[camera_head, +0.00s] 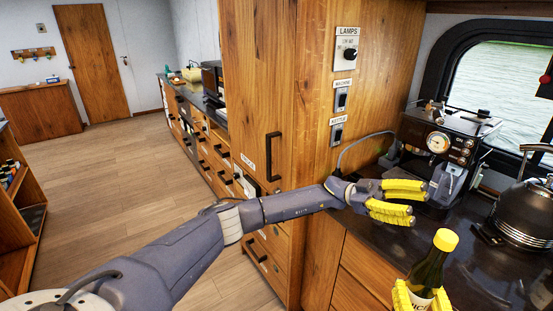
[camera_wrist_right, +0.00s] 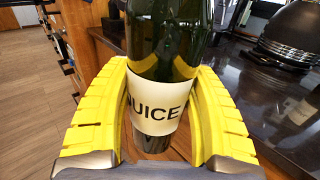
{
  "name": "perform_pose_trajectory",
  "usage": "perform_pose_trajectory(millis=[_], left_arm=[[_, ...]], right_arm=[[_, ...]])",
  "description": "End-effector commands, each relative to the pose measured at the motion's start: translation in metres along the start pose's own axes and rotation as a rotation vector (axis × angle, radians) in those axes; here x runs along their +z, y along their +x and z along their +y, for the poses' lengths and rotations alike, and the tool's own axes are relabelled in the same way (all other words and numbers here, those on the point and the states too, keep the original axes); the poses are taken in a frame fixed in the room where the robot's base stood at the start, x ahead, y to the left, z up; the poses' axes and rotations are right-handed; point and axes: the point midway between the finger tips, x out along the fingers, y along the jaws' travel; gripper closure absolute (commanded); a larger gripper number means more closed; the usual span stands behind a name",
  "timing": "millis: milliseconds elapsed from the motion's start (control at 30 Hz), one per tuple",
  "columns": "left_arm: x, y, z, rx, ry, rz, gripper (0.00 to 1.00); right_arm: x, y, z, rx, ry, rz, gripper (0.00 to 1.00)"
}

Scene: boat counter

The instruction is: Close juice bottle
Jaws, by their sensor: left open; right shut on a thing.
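A dark green juice bottle (camera_head: 430,270) with a white label stands upright at the lower right of the head view. A yellow cap (camera_head: 446,239) sits on its top; I cannot tell if it is tight. My right gripper (camera_head: 420,298) is shut on the bottle. In the right wrist view the bottle (camera_wrist_right: 175,60) shows its JUICE label between the yellow fingers of my right gripper (camera_wrist_right: 156,70); the cap is out of that view. My left gripper (camera_head: 417,204) is open and empty, above and left of the cap in the picture, apart from it.
An espresso machine (camera_head: 445,145) stands on the dark counter (camera_head: 490,275) behind my left gripper. A kettle (camera_head: 525,212) stands at the right edge. A wooden cabinet (camera_head: 270,90) with switches rises at the middle. Dark counter shows clear right of the bottle.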

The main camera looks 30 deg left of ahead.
Motion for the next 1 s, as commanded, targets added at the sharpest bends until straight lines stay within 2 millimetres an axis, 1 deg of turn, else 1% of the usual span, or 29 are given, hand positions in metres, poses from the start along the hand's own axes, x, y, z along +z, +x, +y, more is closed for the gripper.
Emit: perform_pose_trajectory(millis=[33,67,100,167,200,267,300,433,500,567,667,700,767,800,867,900,967,1000], left_arm=[[0.015,-0.027,0.002,-0.072,-0.066,0.016,0.47],[0.023,-0.042,0.002,-0.112,-0.104,0.029,0.47],[0.033,-0.061,0.004,-0.166,-0.152,0.043,0.47],[0.048,-0.091,0.007,-0.245,-0.224,0.068,0.47],[0.058,-0.111,0.011,-0.298,-0.271,0.083,0.47],[0.072,-0.140,0.018,-0.375,-0.337,0.106,0.47],[0.081,-0.159,0.023,-0.424,-0.377,0.121,0.47],[0.109,-0.216,0.042,-0.571,-0.493,0.164,0.47],[0.126,-0.239,0.051,-0.645,-0.523,0.173,0.47],[0.144,-0.254,0.057,-0.710,-0.524,0.166,0.47],[0.181,-0.273,0.063,-0.825,-0.477,0.116,0.47],[0.198,-0.281,0.067,-0.874,-0.454,0.087,0.47],[0.225,-0.294,0.074,-0.952,-0.421,0.037,0.47],[0.244,-0.305,0.081,-1.006,-0.401,-0.003,0.47],[0.274,-0.321,0.095,-1.087,-0.377,-0.068,0.47],[0.293,-0.332,0.106,-1.141,-0.363,-0.115,0.47],[0.324,-0.349,0.126,-1.218,-0.347,-0.195,0.47],[0.344,-0.360,0.142,-1.267,-0.341,-0.250,0.47]], right_arm=[[0.001,0.000,0.000,0.000,0.000,-0.003,1.00],[0.001,0.000,0.000,0.000,0.000,-0.003,1.00],[0.001,0.000,0.000,0.000,0.000,-0.003,1.00],[0.001,0.000,0.000,0.000,0.000,-0.003,1.00],[0.001,0.000,0.000,0.000,0.000,-0.003,1.00],[0.001,0.000,0.000,0.000,0.000,-0.003,1.00],[0.001,0.000,0.000,0.000,0.000,-0.003,1.00],[0.001,0.000,0.000,0.000,0.000,-0.003,1.00],[0.001,0.000,0.000,0.000,0.000,-0.003,1.00],[0.001,0.000,0.000,0.000,0.000,-0.003,1.00],[0.001,0.000,0.000,0.000,0.000,-0.003,1.00],[0.001,0.000,0.000,0.000,0.000,-0.003,1.00],[0.001,0.000,0.000,0.000,0.000,-0.003,1.00],[0.001,0.000,0.000,0.000,0.000,-0.002,1.00],[0.001,0.000,0.000,0.000,0.000,-0.003,1.00],[0.001,0.000,0.000,0.000,0.000,-0.002,1.00],[0.001,0.000,0.000,0.000,0.000,-0.003,1.00],[0.001,0.000,0.000,0.000,0.000,-0.003,1.00]])
